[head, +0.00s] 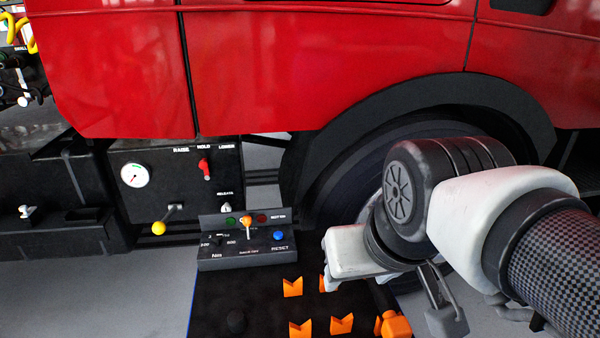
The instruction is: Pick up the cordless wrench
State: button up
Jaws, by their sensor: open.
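An orange and black tool (396,325), which looks like the cordless wrench, lies at the right of the black work surface (215,305) at the bottom of the head view. It is partly cut off by the picture's lower edge and partly hidden by my arm. My gripper (441,306) hangs just right of and above it, with its grey fingers pointing down. The gripper is open, and I see nothing between its fingers. I cannot tell whether a finger touches the tool.
Several orange notched holders (292,287) stand on the work surface. Behind them is a grey control box (247,250) with knobs and buttons. A black gauge panel (175,185) stands at the left. The red truck body (320,70) and wheel arch (420,100) rise close behind my arm.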

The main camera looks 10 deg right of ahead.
aim_at(394, 325)
jog(key=l+u, duration=0.1)
jog(key=l, duration=0.95)
jog(key=k+l+u, duration=0.15)
jog(key=l, duration=0.9)
jog(key=i+l+u, duration=0.1)
jog(key=l, duration=0.75)
jog(key=i+l+u, duration=0.15)
jog(key=l, duration=0.3)
jog(key=i+u, duration=0.15)
jog(key=u, duration=1.65)
jog(key=i+l, duration=0.2)
jog(key=l, duration=0.15)
jog(key=i+l+u, duration=0.1)
jog(key=l, duration=0.2)
jog(key=i, duration=0.05)
